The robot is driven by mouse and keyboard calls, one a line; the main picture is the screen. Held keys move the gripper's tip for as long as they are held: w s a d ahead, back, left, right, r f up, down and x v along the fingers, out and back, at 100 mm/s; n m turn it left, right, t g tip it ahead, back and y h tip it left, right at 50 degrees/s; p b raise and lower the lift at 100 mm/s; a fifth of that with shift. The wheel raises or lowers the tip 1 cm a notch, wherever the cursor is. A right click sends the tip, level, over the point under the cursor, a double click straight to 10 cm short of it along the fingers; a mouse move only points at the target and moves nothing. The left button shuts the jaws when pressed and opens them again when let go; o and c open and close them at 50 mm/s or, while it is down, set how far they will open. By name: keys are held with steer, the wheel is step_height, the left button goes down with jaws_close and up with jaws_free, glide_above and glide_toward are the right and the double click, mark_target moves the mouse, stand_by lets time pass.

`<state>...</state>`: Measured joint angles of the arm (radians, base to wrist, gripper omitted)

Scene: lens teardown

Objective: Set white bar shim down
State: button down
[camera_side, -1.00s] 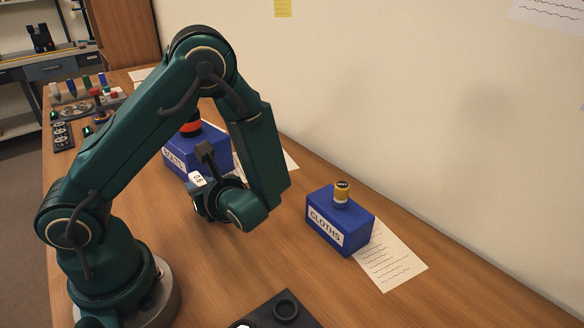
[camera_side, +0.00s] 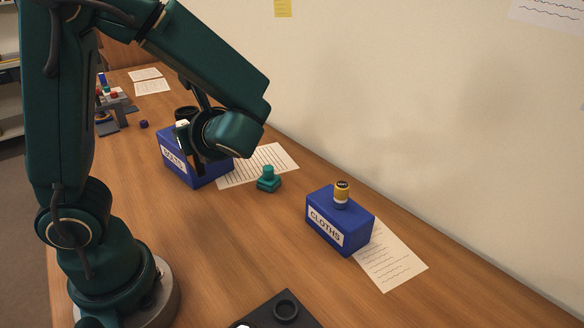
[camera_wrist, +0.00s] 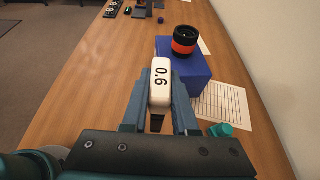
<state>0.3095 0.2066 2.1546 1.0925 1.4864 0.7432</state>
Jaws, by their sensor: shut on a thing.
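The white bar shim (camera_wrist: 160,82), marked 0.6, is held between the two fingers of my gripper (camera_wrist: 160,105) in the wrist view. The fingers are shut on its sides, and it is in the air. In the side view only a small white part of it (camera_side: 182,124) shows. There my gripper (camera_side: 190,145) is in front of the left blue box and partly hides it. In the wrist view the box lies just beyond the shim.
The left blue box (camera_wrist: 184,75) bears a black lens part with an orange band (camera_wrist: 185,40). A teal knob piece (camera_side: 268,180) stands by a lined sheet (camera_side: 278,158).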

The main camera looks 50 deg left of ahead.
step_height(320, 180, up, 4)
steer(key=shift+r, duration=0.2)
steer(key=s+d+f+n+g+h, duration=0.3)
steer(key=d+f+n+g+h, duration=0.1)
steer(key=d+n+g+h, duration=0.4)
steer(key=s+d+f+n+g+h, duration=0.3)
steer(key=d+f+n+g+h, duration=0.3)
steer(key=n, duration=0.4)
steer(key=w+d+r+n+t+h, duration=0.45)
steer(key=w+d+n+h, duration=0.3)
steer(key=n+h, duration=0.25)
steer(key=w+r+n+t+h, duration=0.3)
steer(key=w+r+n+t, duration=0.3)
steer(key=w+n+t, duration=0.3)
steer(key=shift+m, duration=0.4)
steer(key=shift+s+d+f, duration=0.1)
steer(key=shift+d+f, duration=2)
steer(key=shift+f, duration=0.65)
steer(key=shift+s+d+f, duration=0.1)
steer(key=shift+d+f, duration=1.95)
steer(key=shift+f, duration=0.75)
steer(key=shift+s+d+f, duration=0.1)
steer(key=shift+d+f, duration=2)
steer(key=shift+f, duration=0.65)
